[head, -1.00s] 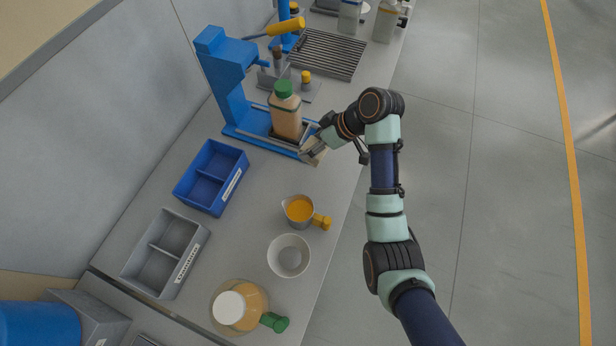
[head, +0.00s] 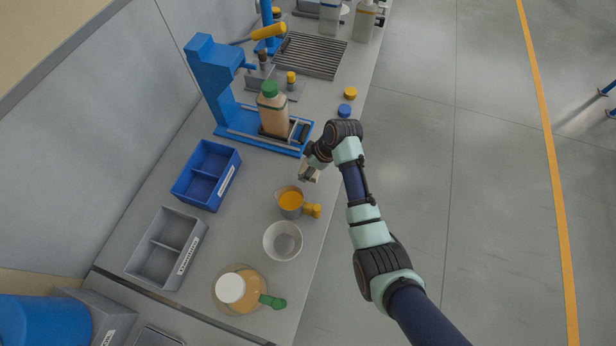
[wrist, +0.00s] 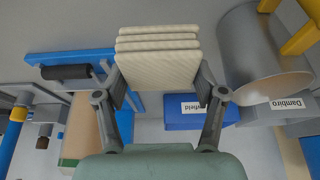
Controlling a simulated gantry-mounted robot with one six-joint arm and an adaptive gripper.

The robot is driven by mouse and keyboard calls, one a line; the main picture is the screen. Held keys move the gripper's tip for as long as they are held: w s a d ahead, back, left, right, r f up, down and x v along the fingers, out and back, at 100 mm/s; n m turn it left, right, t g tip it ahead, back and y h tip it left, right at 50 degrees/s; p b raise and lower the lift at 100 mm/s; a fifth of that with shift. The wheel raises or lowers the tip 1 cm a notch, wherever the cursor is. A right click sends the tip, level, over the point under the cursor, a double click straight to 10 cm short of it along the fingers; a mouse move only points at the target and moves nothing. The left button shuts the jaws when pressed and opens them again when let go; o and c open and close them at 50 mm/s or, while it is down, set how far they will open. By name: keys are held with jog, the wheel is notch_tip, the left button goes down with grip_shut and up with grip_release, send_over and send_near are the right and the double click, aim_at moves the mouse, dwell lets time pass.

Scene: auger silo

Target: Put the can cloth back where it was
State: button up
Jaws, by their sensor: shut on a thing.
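My gripper (wrist: 163,95) is shut on the can cloth (wrist: 158,60), a folded cream cloth with several layers, gripped at its two sides in the wrist view. In the head view my gripper (head: 309,174) hangs near the bench's right edge, just beyond the grey jug and in front of the blue stand (head: 228,118). The cloth shows there only as a small pale patch under the gripper. A tan bottle with a green cap (head: 273,112) stands upright on the stand's base.
The grey jug with yellow handle (head: 290,203) and a white bowl (head: 282,241) stand close by. The blue bin (head: 207,175) and grey bin (head: 168,248) lie to the left.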

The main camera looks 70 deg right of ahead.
jog(key=shift+f+b, duration=0.7)
jog(key=shift+f, duration=2.35)
jog(key=o, duration=1)
jog(key=p+v, duration=0.3)
jog(key=v, duration=0.9)
jog(key=shift+r, duration=0.2)
